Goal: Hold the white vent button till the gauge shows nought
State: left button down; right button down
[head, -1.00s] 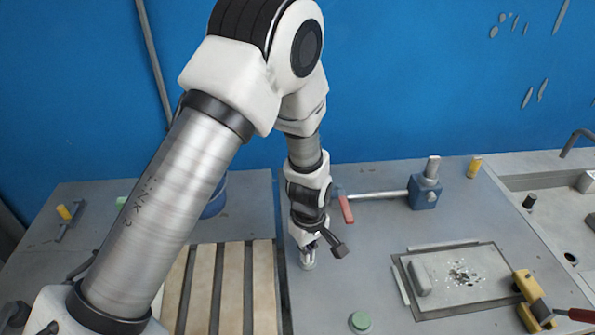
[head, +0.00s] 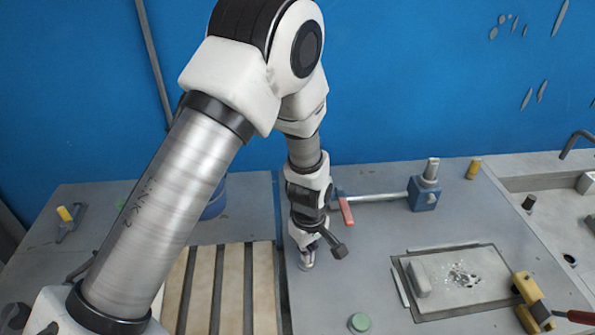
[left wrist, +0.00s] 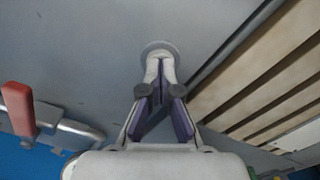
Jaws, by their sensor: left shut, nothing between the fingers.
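My left gripper (head: 308,262) points straight down at the grey bench, just right of the slatted wooden rack. Its fingers are shut with nothing between them. In the left wrist view the closed fingertips (left wrist: 160,66) are over a pale round button (left wrist: 157,47) and appear to touch it. Only the button's rim shows around the tips; I cannot tell how far it is pressed. In the head view the button (head: 306,267) is mostly covered by the gripper. I cannot make out a gauge in either view. My right gripper is not in view.
A red-handled valve (head: 346,211) on a pipe stands just behind the gripper, with a blue block (head: 424,193) to its right. A green button (head: 360,322) is in front. A framed plate (head: 440,290) with specks and a yellow clamp (head: 527,288) are at right.

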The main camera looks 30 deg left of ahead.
pick_arm(q)
notch_tip(320, 180, up, 7)
jog(key=p, duration=0.6)
jog(key=shift+f, duration=0.15)
